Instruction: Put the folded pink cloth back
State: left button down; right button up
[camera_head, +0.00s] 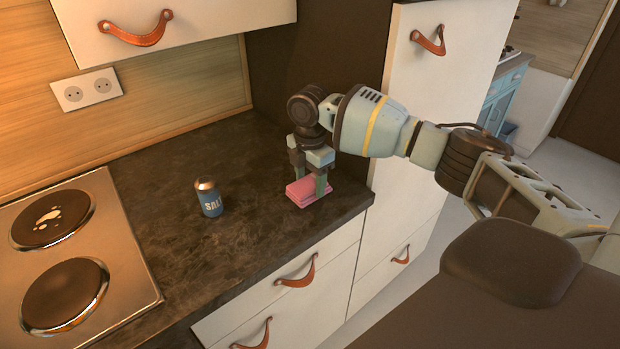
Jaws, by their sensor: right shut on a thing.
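The folded pink cloth (300,193) is at the right end of the dark countertop, close to the front edge. My right gripper (309,188) points down over it with its fingers around the cloth, shut on it. The gripper and fingers hide part of the cloth. The cloth appears to be at counter height, but I cannot tell if it touches the surface. My left gripper is not in view.
A blue salt shaker (209,199) stands left of the cloth. A stove (120,245) with two hotplates is at the left. Tall white cabinet (425,110) rises just behind my right arm. Bare countertop (190,150) lies behind the shaker. Drawers (295,295) with leather pulls are below.

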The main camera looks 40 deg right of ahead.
aim_at(310, 183)
jog(key=shift+f, duration=0.15)
jog(key=o, duration=1.1)
notch_tip(310, 183, up, 12)
jog(key=shift+r, duration=0.2)
